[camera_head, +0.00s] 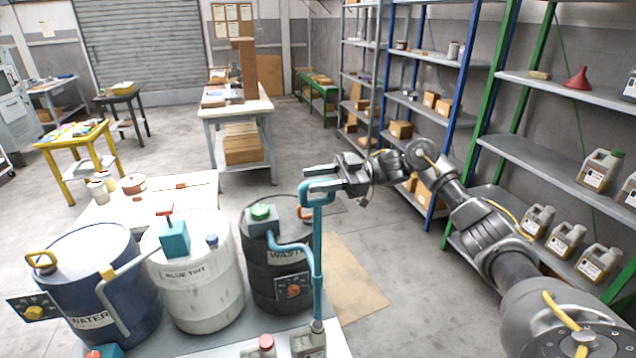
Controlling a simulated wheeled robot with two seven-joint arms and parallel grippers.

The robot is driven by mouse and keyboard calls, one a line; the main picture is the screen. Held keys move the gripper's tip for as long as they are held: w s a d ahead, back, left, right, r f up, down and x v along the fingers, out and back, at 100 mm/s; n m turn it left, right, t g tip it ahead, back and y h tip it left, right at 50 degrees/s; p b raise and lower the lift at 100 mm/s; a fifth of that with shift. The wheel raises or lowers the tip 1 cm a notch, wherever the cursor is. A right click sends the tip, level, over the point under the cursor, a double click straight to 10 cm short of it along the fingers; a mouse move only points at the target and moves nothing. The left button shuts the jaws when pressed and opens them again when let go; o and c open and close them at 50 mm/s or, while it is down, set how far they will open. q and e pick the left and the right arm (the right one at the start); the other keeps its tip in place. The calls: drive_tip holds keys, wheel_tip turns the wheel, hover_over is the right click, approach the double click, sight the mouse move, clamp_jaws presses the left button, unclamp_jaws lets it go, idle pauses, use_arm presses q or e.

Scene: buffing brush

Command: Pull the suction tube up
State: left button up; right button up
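The teal suction tube (317,245) stands upright in front of the black WASTE drum (275,262). It has a loop handle at its top, and a teal hose joins it to the drum's lid. Its lower end meets the mouth of a small grey jug (310,343) at the bottom of the picture; how deep it goes in is hidden. My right gripper (314,180) is at the handle, its fingers pointing left. A gap shows between the fingers, but whether they press on the handle is unclear. My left gripper is out of view.
A blue WATER drum (95,285) and a white BLUE TINT drum (195,285) stand left of the WASTE drum. Another jug (258,348) is beside the grey one. Shelves with jugs (600,170) line the right side.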

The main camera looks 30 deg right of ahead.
drive_tip(key=shift+f, duration=0.2)
drive_tip(key=shift+d+f+b, duration=0.15)
drive_tip(key=shift+d+b, duration=0.3)
drive_tip(key=b+v, duration=0.5)
drive_tip(key=v, duration=0.5)
drive_tip(key=shift+s, duration=0.1)
